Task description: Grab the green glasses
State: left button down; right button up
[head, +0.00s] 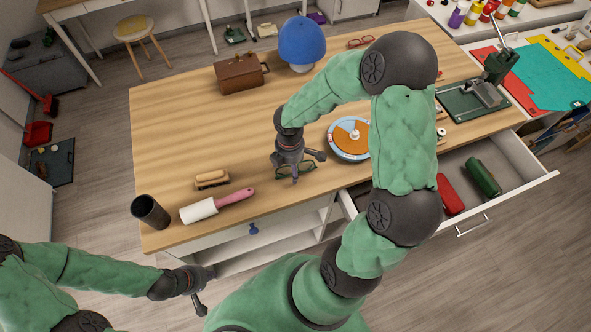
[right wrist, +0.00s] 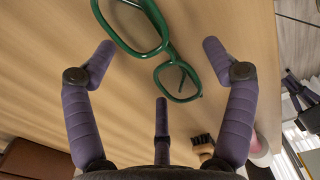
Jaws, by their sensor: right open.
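The green glasses (head: 308,169) lie on the wooden tabletop near its front edge, partly hidden by my right gripper (head: 297,168). In the right wrist view, the thick green frame of the glasses (right wrist: 143,51) lies at the top centre, beyond and between the spread fingers. My right gripper (right wrist: 161,75) is open and empty there, with three purple-grey fingers apart and no visible hold on the glasses. My left gripper (head: 203,290) is low at the left, in front of the desk and away from the glasses, with its fingers spread and nothing seen in it.
An orange and blue round device (head: 347,139) stands just right of the glasses. A brush (head: 212,179), a pink-handled roller (head: 217,205) and a dark cup (head: 150,211) are to the left. An open drawer (head: 513,181) juts out at right. The middle-left tabletop is clear.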

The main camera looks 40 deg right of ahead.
jog(key=c, duration=1)
jog(key=shift+c, duration=0.2)
